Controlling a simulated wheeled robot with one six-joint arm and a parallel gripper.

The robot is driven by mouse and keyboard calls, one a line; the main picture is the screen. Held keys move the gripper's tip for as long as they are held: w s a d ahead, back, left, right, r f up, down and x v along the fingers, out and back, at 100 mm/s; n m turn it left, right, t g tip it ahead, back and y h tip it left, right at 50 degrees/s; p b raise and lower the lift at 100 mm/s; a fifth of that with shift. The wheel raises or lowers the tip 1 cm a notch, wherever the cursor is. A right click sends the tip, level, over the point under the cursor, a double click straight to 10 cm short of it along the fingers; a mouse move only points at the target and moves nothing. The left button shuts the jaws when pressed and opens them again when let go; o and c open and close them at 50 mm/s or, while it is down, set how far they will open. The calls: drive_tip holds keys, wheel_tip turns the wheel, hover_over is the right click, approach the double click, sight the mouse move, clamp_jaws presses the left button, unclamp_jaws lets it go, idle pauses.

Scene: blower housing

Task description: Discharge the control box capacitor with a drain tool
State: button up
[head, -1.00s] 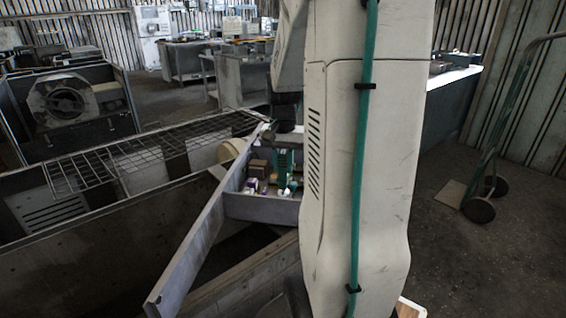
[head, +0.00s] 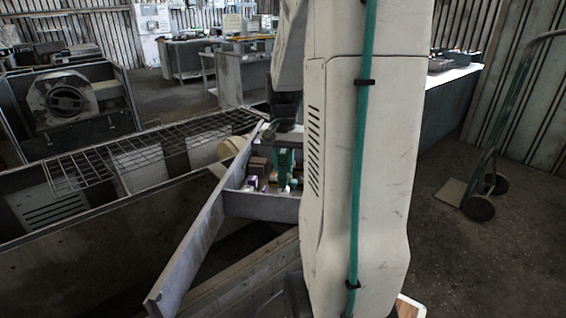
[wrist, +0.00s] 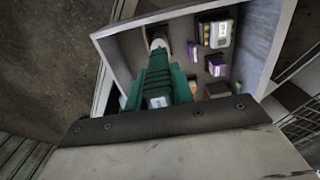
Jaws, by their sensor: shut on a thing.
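The control box (head: 262,208) is an open grey tray with several components inside, and it also shows in the wrist view (wrist: 118,62). My gripper (head: 286,148) is above the box and is shut on a green drain tool (wrist: 158,84). The tool also shows in the head view (head: 284,168). Its pale tip (wrist: 159,43) points down into the box, near its far left part in the wrist view. I cannot tell whether the tip touches anything. Purple components (wrist: 221,31) sit to its right. I cannot tell which part is the capacitor.
A long grey panel (head: 190,250) reaches from the box toward the front left. A wire rack (head: 150,150) lies across the open housing behind it. A hand truck (head: 490,170) stands at the right. My arm hides the box's right part in the head view.

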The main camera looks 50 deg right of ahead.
sight(283, 152)
drive_tip(key=shift+f, duration=0.4)
idle(2.2)
drive_tip(key=shift+r, duration=0.15)
drive_tip(key=shift+r, duration=3.45)
